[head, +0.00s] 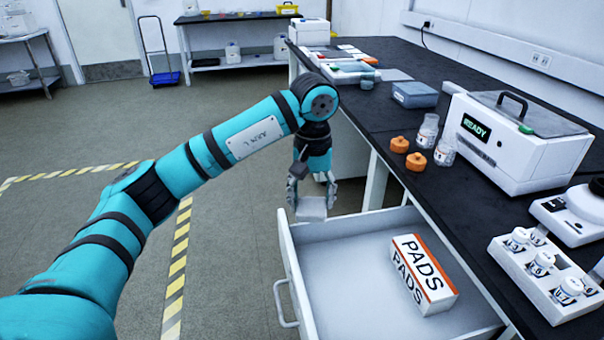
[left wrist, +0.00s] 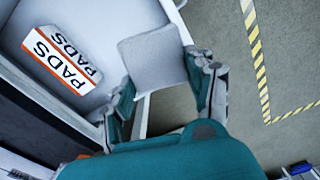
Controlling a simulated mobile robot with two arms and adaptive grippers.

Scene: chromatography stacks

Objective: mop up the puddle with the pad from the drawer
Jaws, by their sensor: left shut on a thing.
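My left gripper (head: 312,187) is shut on a pale grey square pad (head: 312,208) and holds it above the far left edge of the open drawer (head: 345,235). In the left wrist view the pad (left wrist: 153,58) sits between the two fingers of the gripper (left wrist: 163,82), with the drawer below. A white and orange box marked PADS (head: 422,273) lies in the drawer and also shows in the left wrist view (left wrist: 61,60). I cannot make out a puddle in either view. My right gripper is not in view.
The dark bench (head: 409,190) carries a white READY machine (head: 520,145), orange caps (head: 399,145), small bottles (head: 445,150), a blue-grey box (head: 414,95) and a white vial rack (head: 545,280). The floor (head: 235,260) at left is open, with yellow-black tape (head: 179,250).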

